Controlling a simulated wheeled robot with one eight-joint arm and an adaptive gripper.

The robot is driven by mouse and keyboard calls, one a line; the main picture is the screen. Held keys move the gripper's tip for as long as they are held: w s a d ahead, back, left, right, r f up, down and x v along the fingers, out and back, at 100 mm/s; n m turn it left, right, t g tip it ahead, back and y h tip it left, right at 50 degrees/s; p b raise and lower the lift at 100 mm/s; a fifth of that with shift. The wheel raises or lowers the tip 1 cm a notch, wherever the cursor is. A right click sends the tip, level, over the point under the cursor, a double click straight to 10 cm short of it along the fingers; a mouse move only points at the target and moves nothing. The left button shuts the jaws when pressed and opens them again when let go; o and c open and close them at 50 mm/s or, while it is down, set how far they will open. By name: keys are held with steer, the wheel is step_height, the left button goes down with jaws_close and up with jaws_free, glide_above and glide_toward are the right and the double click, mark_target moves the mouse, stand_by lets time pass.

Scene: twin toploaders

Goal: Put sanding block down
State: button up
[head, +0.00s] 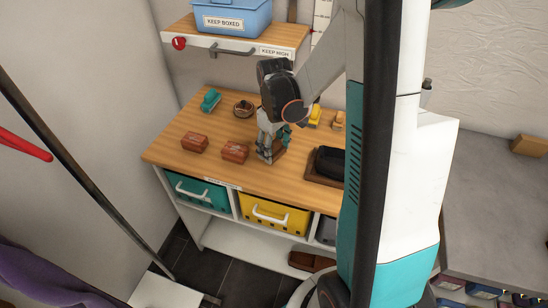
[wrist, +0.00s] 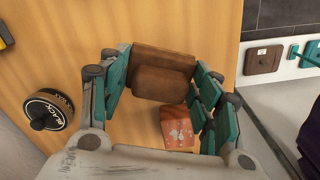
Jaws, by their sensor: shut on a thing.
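My gripper (head: 268,156) is low over the wooden worktop, in the middle of the head view. Its teal-padded fingers (wrist: 162,92) are shut on a brown two-tiered block, the sanding block (wrist: 160,84), which sits between them in the wrist view. In the head view a brown part of the block (head: 279,152) shows beside the fingers. I cannot tell whether its underside touches the wood. A reddish block with pale marks (wrist: 176,129) lies close by, partly between the fingers in the wrist view; it looks like the nearer reddish block (head: 235,151) in the head view.
Another reddish block (head: 195,143), a teal object (head: 210,100) and a round tin (head: 244,107) stand left on the worktop (head: 207,171). A dark tray (head: 322,178) lies to the right. Teal (head: 190,195) and yellow (head: 273,222) bins sit below. A shelf (head: 285,38) hangs above.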

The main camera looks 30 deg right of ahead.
mark_target(274, 156)
steer(key=shift+f+b, duration=0.6)
steer(key=shift+f, duration=1.4)
steer(key=shift+f, duration=0.15)
steer(key=o, duration=1.1)
step_height(274, 156, up, 12)
steer(key=p, duration=0.4)
steer(key=shift+r, duration=0.2)
steer(key=shift+s+a, duration=0.1)
